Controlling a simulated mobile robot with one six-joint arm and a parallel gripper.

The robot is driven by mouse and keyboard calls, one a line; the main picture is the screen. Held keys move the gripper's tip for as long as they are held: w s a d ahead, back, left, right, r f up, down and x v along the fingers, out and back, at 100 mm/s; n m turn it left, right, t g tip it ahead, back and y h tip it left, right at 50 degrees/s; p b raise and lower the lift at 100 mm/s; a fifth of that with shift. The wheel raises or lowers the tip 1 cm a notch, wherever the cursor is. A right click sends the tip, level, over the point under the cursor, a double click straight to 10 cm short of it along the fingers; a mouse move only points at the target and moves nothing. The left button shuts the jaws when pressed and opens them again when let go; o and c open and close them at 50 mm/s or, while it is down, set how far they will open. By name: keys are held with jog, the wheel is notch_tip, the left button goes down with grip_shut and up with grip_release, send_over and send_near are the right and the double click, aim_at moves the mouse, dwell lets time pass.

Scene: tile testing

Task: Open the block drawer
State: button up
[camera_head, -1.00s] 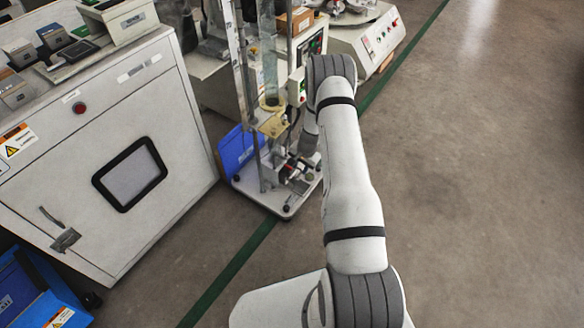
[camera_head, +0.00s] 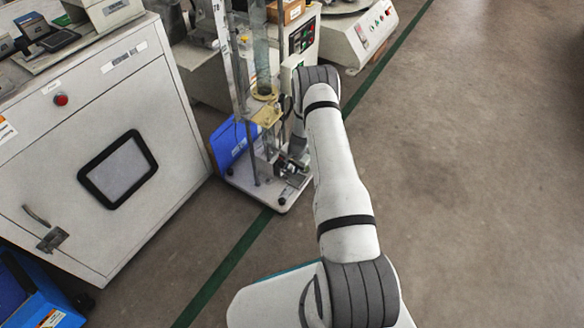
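I cannot pick out the block drawer for certain. My arm reaches away from me, and its far end bends down beside the tall test stand (camera_head: 240,95). Small dark and metallic parts show low at the stand, partly behind my arm. I cannot clearly separate my gripper from them, and its fingers cannot be made out. I see nothing held.
A white cabinet (camera_head: 172,125) with a dark-framed window (camera_head: 118,169) and a door handle (camera_head: 48,233) stands at left. A blue panel (camera_head: 229,144) leans behind the stand's base. A blue unit (camera_head: 62,302) is at lower left. Open floor (camera_head: 460,190) lies to the right.

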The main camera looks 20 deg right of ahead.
grip_shut()
dwell(0.3)
jog(key=shift+s, duration=0.1)
